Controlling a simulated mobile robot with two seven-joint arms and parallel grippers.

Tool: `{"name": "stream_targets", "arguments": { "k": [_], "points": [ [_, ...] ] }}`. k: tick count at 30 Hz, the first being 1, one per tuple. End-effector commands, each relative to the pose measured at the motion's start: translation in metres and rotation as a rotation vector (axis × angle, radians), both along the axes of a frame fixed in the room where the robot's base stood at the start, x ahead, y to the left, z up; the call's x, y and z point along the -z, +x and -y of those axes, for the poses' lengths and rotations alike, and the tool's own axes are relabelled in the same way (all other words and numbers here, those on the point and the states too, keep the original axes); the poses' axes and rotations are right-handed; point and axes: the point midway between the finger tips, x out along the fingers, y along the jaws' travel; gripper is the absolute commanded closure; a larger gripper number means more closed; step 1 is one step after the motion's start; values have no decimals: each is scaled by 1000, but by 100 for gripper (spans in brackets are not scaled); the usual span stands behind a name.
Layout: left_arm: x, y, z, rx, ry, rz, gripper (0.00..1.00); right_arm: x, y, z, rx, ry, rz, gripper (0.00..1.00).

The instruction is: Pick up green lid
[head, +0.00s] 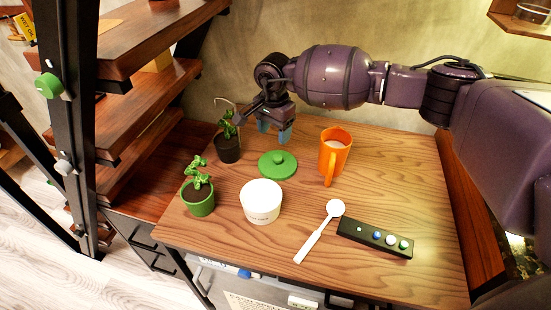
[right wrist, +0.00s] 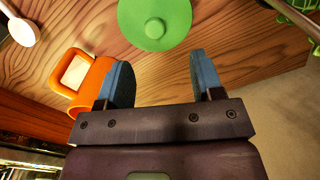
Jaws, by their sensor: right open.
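The green lid (head: 278,164) lies flat on the wooden table, knob up, between the black plant pot and the orange mug. In the right wrist view the lid (right wrist: 154,22) is at the top, ahead of the fingertips. My right gripper (head: 275,131) is open and empty, behind the lid as the head view sees it and apart from it. In the right wrist view its two blue fingers (right wrist: 158,72) stand wide apart with nothing between them. My left gripper does not show.
An orange mug (head: 334,152) stands right of the lid, a black plant pot (head: 229,149) left. A white tub (head: 261,201), green plant pot (head: 200,204), white spoon (head: 318,231) and black button strip (head: 375,238) are nearer. Wooden shelves (head: 140,110) rise at left.

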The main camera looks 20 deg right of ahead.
Motion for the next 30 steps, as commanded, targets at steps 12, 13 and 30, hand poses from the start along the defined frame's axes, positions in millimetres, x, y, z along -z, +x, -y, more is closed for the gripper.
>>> {"name": "stream_targets", "arguments": {
  "k": [12, 13, 30],
  "points": [
    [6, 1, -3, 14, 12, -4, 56, 47, -1, 1, 1, 0, -1, 39],
    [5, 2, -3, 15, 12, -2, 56, 48, -1, 1, 1, 1, -1, 39],
    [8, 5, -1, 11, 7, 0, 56, 97, -4, 8, 1, 2, -1, 39]
  ]
}}
